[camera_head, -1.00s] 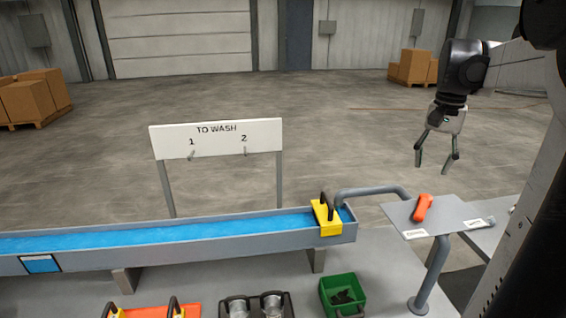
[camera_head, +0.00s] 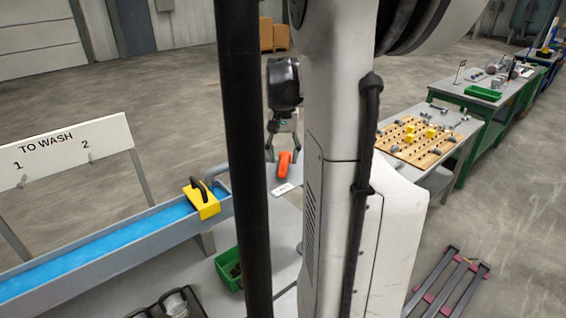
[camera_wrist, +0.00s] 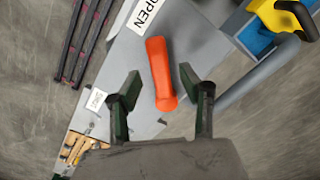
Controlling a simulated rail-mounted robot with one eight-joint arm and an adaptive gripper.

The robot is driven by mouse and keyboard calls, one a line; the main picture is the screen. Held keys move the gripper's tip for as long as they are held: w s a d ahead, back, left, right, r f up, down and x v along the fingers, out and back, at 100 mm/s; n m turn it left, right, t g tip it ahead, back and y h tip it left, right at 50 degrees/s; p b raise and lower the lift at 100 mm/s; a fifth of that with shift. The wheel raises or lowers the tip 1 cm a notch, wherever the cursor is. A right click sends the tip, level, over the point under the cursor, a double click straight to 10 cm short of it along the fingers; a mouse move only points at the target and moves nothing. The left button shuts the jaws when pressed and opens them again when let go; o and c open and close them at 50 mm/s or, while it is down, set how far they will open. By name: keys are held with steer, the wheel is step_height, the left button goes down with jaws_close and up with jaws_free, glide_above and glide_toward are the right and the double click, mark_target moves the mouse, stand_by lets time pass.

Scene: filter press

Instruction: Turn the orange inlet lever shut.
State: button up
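The orange inlet lever (camera_wrist: 160,75) sits on a grey plate (camera_wrist: 122,65), which is beside the trough end. Its upper end in the wrist view points toward the OPEN label (camera_wrist: 145,15). A second label (camera_wrist: 96,100), seemingly SHUT, is off to the left. My gripper (camera_wrist: 159,76) is open, with one finger to each side of the lever and gaps showing on both sides. In the head view the lever (camera_head: 284,165) lies just below my gripper (camera_head: 284,154). Whether the fingertips reach down to its height is hard to tell.
A yellow handled block (camera_head: 203,201) stands on the end of the blue-filled trough (camera_head: 110,250). A green bin (camera_head: 229,268) is below it. A pegboard table (camera_head: 415,145) stands to the right. My own column hides part of the head view.

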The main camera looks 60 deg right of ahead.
mark_target(284, 164)
steer(key=shift+f, duration=1.4)
jaws_close()
